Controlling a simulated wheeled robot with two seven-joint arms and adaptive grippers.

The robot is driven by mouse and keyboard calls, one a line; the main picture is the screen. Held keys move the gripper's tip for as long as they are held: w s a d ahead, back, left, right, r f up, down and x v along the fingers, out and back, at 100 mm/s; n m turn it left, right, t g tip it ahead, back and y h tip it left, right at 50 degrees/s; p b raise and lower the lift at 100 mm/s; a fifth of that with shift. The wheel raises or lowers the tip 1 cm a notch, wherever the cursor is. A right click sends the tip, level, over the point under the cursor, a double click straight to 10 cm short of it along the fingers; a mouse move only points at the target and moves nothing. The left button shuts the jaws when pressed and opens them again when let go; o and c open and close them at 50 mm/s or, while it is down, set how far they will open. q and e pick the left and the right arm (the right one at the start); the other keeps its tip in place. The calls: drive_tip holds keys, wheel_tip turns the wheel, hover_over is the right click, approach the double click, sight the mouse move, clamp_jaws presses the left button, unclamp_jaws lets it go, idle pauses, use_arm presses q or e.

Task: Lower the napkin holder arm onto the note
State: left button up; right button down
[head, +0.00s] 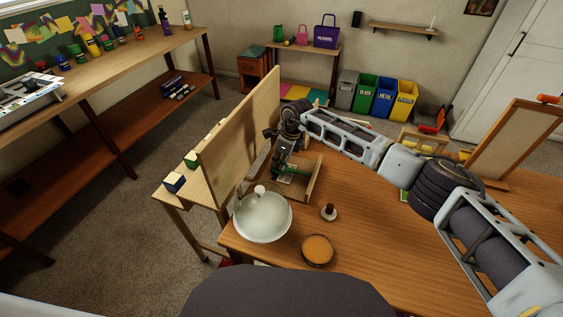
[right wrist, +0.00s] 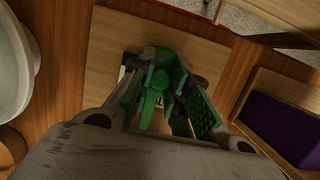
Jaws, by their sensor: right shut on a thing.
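The napkin holder (head: 313,188) is a light wooden tray with raised sides on the brown table, behind the white bowl. Its pale square base (right wrist: 105,75) shows in the right wrist view. My right gripper (head: 285,175) points down over the holder. In the right wrist view its green-padded fingers (right wrist: 172,100) are closed over the base on what seems to be the holder's arm, mostly hidden by the fingers. A small white and dark blue edge, perhaps the note (right wrist: 124,68), shows beside the fingers. My left gripper is not in view.
A framed board (head: 515,140) stands at the right.

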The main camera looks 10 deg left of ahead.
drive_tip(key=shift+s+a+f, duration=0.2)
drive_tip(key=shift+s+a, duration=0.05)
drive_tip(key=shift+a, duration=0.3)
drive_tip(key=c, duration=1.6)
unclamp_jaws()
drive_tip(key=o, duration=0.3)
drive_tip(key=shift+w+a+f, duration=0.15)
drive_tip(key=shift+a+f, duration=0.05)
drive_tip(key=shift+a, duration=0.1)
drive_tip(key=shift+d, duration=0.1)
drive_tip(key=shift+w+d, duration=0.1)
drive_tip(key=shift+d, duration=0.1)
drive_tip(key=shift+d+r, duration=0.3)
drive_tip(key=shift+r, duration=0.3)
drive_tip(key=v, duration=1)
drive_tip(key=shift+a+r, duration=0.25)
drive_tip(key=shift+r, duration=0.25)
